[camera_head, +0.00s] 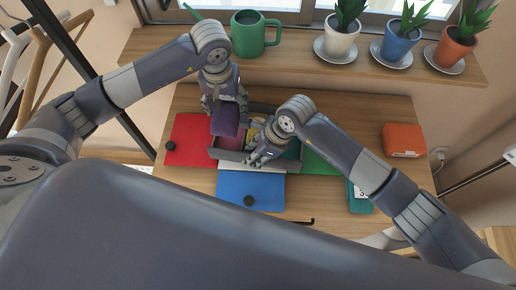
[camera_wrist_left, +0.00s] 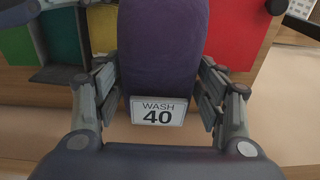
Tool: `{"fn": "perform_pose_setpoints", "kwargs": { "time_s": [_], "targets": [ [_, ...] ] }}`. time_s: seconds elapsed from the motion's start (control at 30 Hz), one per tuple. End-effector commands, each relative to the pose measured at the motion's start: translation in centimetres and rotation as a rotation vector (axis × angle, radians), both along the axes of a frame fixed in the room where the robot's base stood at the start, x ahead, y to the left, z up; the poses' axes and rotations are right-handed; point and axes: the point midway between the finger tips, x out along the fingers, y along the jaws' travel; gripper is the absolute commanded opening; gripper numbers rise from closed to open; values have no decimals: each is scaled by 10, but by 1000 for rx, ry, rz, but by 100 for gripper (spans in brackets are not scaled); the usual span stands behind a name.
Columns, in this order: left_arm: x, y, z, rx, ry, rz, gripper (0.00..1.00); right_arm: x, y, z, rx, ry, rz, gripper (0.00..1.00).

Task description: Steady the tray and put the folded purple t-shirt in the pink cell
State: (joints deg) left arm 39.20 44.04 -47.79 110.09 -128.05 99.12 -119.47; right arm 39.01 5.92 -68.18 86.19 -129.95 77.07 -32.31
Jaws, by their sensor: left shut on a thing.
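The folded purple t-shirt (camera_head: 225,120) is in my left gripper (camera_head: 225,104), held above the left end of the grey tray (camera_head: 228,155). In the left wrist view the purple t-shirt (camera_wrist_left: 163,45) sits between both fingers, with a white "WASH 40" label (camera_wrist_left: 158,111). The pink cell (camera_head: 232,143) is the tray's left one, partly hidden below the shirt. A yellow cell and a teal cell (camera_head: 292,150) lie to its right. My right gripper (camera_head: 258,153) is low at the tray's front, near its middle; its fingertips are too small to read.
A red mat (camera_head: 188,142), a blue mat (camera_head: 245,190) and a green mat (camera_head: 322,165) lie around the tray. An orange block (camera_head: 403,139) is at the right. A green watering can (camera_head: 250,35) and potted plants stand on the sill behind.

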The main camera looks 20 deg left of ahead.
Motion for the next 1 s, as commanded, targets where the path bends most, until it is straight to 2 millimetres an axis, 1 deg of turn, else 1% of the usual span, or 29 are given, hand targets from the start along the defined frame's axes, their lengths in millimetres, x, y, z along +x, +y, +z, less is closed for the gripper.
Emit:
{"fn": "perform_pose_setpoints", "kwargs": {
  "time_s": [0.23, 0.27, 0.3, 0.37, 0.4, 1.0],
  "targets": [
    [0, 0, 0, 0, -1, 0, 37, 0, 0, -1, 0, 0, 1, 28],
    [0, 0, 0, 0, -1, 0, 37, 0, 0, -1, 0, 0, 1, 26],
    [0, 0, 0, 0, -1, 0, 37, 0, 0, -1, 0, 0, 1, 17],
    [0, 0, 0, 0, -1, 0, 37, 0, 0, -1, 0, 0, 1, 3],
    [0, 0, 0, 0, -1, 0, 37, 0, 0, -1, 0, 0, 0, 0],
    [0, 0, 0, 0, -1, 0, 37, 0, 0, -1, 0, 0, 0, 0]
  ]
}}
